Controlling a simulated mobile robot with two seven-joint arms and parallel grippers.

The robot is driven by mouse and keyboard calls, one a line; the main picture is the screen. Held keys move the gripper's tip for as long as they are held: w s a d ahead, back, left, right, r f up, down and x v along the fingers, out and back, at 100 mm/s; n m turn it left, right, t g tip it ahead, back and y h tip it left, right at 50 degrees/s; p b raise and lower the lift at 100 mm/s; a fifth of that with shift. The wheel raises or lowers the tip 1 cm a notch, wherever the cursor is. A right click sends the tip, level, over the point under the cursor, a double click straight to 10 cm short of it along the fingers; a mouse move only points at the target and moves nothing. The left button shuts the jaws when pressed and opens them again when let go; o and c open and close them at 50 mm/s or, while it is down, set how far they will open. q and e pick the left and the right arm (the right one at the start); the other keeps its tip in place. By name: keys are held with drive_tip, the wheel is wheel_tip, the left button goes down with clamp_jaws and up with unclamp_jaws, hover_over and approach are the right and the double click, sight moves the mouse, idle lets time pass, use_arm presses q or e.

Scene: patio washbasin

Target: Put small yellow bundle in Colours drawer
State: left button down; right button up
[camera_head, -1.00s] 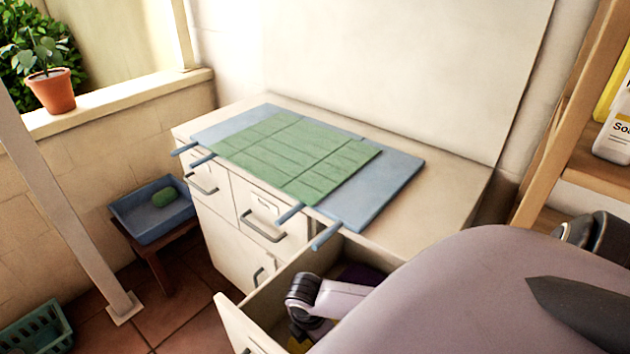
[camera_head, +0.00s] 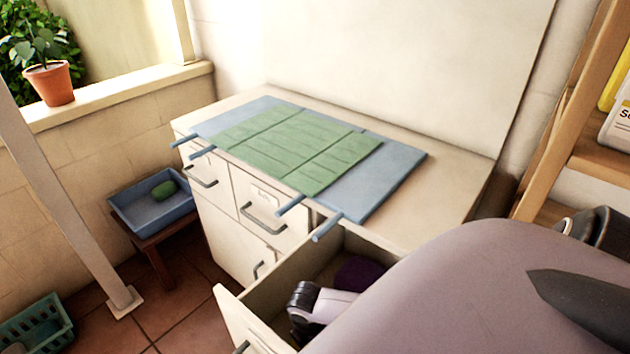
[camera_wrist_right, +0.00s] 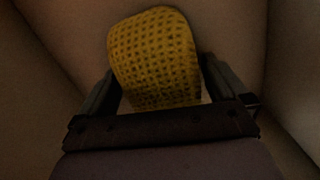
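The small yellow bundle (camera_wrist_right: 155,60), with a woven, dotted surface, sits between the two fingers of my right gripper (camera_wrist_right: 158,85) in the right wrist view. The fingers lie close along both its sides and appear shut on it. In the head view my right wrist reaches down into the open drawer (camera_head: 245,322) at the cabinet's near right; the fingertips and bundle are hidden there. A dark purple item (camera_head: 358,273) lies farther back in that drawer. No label is readable on the open drawer. My left gripper is not in view.
The cabinet top (camera_head: 455,185) carries a blue board with a green slatted mat (camera_head: 300,145); blue rods stick out over the front edge. Closed drawers (camera_head: 270,212) are left of the open one. A blue tray (camera_head: 150,212) on a stool and a green basket (camera_head: 38,325) stand left.

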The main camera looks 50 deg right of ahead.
wheel_tip(320, 180, up, 12)
drive_tip(key=a+p, duration=0.1)
drive_tip(key=p, duration=0.1)
drive_tip(key=shift+a+r, duration=0.15)
drive_tip(key=shift+a, duration=0.1)
drive_tip(key=shift+w, duration=0.1)
idle(0.6)
